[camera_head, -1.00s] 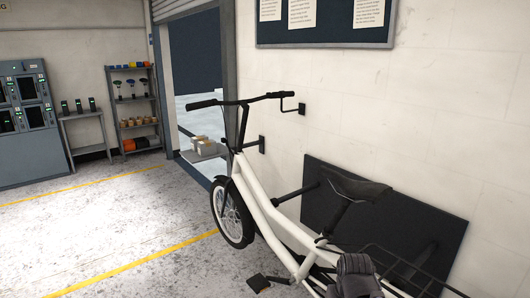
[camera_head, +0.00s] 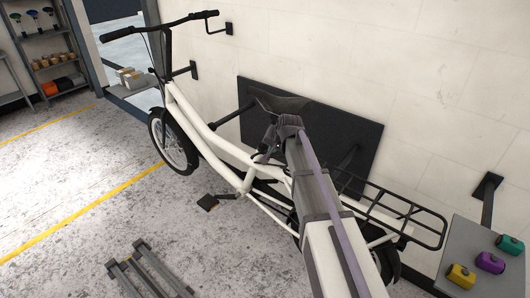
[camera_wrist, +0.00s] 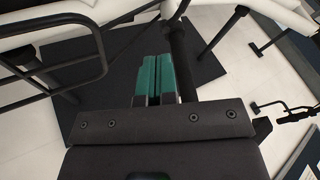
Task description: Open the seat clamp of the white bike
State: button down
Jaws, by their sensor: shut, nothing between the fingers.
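The white bike (camera_head: 205,140) stands along the wall with its front wheel to the left. Its dark saddle (camera_head: 282,102) is partly hidden behind my arm. In the wrist view the black seat post (camera_wrist: 184,65) runs up to the white frame tube (camera_wrist: 210,14) at the top. My gripper (camera_wrist: 153,58) has green fingers that are closed together with nothing between them. They are just left of the seat post, apart from the frame tube. I cannot make out the seat clamp clearly; the joint of post and frame is at the top of the wrist view.
The bike's black rear rack (camera_head: 400,215) extends to the right. A dark panel (camera_head: 255,95) is on the wall behind the bike. A grey table (camera_head: 462,240) with several coloured items is at the right. A grey stand (camera_head: 150,272) is on the floor. Open floor lies left of the bike.

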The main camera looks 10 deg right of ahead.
jog(key=w+a+r+b+x, duration=0.1)
jog(key=a+b+x, duration=0.1)
jog(key=b+x, duration=0.6)
jog(key=x, duration=0.4)
jog(key=shift+a+b, duration=0.35)
